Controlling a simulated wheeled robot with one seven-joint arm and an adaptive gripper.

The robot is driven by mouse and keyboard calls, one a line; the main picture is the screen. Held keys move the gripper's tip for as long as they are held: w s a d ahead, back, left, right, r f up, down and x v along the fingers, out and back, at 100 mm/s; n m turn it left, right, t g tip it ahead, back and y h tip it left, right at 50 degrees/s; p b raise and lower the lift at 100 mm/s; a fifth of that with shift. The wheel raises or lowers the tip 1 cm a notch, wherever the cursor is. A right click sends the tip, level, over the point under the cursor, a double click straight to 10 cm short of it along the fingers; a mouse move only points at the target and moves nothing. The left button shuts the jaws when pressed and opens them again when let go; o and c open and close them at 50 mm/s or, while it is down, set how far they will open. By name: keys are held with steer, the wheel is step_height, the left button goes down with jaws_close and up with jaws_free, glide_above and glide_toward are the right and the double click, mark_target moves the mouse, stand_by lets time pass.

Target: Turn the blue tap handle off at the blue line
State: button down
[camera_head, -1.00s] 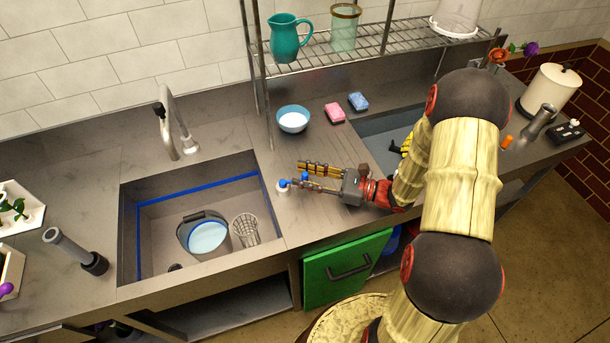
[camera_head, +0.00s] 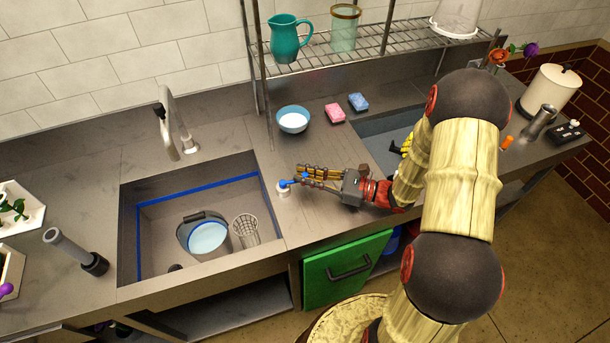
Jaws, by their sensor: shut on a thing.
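The blue tap handle (camera_head: 290,183) sits on a small white base (camera_head: 284,193) on the counter strip just right of the left sink. My gripper (camera_head: 304,178) reaches in from the right, with its fingers closed around the blue handle. The silver tap spout (camera_head: 168,130) stands behind the left sink. A blue line (camera_head: 205,184) runs along the inner walls of that sink. A bucket (camera_head: 204,238) with pale blue water stands in the sink. Its water surface lies below the blue line on the sink walls. Any line on the bucket itself is too small to tell.
A wire basket cup (camera_head: 246,230) is beside the bucket. A blue bowl (camera_head: 293,119), a pink sponge (camera_head: 335,113) and a blue sponge (camera_head: 358,102) lie behind my gripper. A wire shelf (camera_head: 340,50) stands above them. A green cabinet door (camera_head: 345,270) is below the counter edge.

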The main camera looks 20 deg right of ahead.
stand_by(0.3)
steer(key=shift+w+r+n+g+y+p, duration=0.1)
steer(key=shift+w+n+g+y+p, duration=0.35)
steer(key=shift+g+p, duration=0.3)
steer(key=shift+w+n+g+y, duration=0.1)
steer(key=shift+n+g+y, duration=0.3)
steer(key=shift+g, duration=0.25)
steer(key=c, duration=1.8)
jaws_free()
steer(key=shift+d, duration=0.1)
steer(key=v, duration=1.2)
